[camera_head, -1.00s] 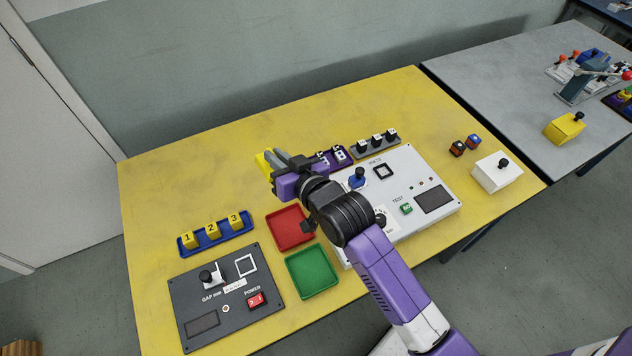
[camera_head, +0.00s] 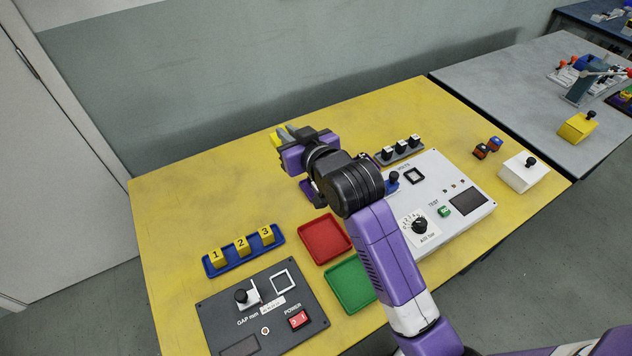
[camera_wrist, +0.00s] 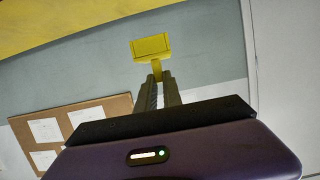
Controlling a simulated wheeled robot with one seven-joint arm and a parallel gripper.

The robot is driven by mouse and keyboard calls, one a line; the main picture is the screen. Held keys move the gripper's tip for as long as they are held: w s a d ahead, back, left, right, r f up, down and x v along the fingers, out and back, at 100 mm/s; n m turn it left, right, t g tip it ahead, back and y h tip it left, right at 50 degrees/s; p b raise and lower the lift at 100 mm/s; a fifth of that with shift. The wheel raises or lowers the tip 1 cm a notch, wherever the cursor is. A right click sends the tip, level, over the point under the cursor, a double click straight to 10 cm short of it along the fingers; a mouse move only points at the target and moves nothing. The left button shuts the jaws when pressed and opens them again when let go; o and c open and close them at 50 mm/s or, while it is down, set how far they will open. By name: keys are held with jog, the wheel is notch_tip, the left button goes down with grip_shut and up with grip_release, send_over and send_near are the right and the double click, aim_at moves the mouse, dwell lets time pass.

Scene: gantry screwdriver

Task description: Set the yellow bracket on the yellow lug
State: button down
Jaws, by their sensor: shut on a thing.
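My gripper (camera_head: 288,133) is shut on the yellow bracket (camera_head: 276,140) and holds it over the far part of the yellow table. In the wrist view the bracket (camera_wrist: 151,47) shows as a flat yellow plate with a short stem between the fingertips (camera_wrist: 157,84). In the head view my gripper hides most of the bracket. I cannot make out a yellow lug in either view.
The yellow table (camera_head: 190,200) carries a blue tray (camera_head: 243,258) of yellow numbered blocks, a dark panel (camera_head: 225,310), red (camera_head: 325,238) and green (camera_head: 351,283) trays and a white panel (camera_head: 455,225). A grey table (camera_head: 500,75) with a yellow knobbed box (camera_head: 577,127) stands at right.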

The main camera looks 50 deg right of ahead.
notch_tip(320, 180, down, 17)
jog(key=shift+f+b, duration=0.1)
jog(key=shift+b, duration=0.4)
jog(key=shift+f, duration=0.15)
jog(key=c, duration=1.5)
grip_release()
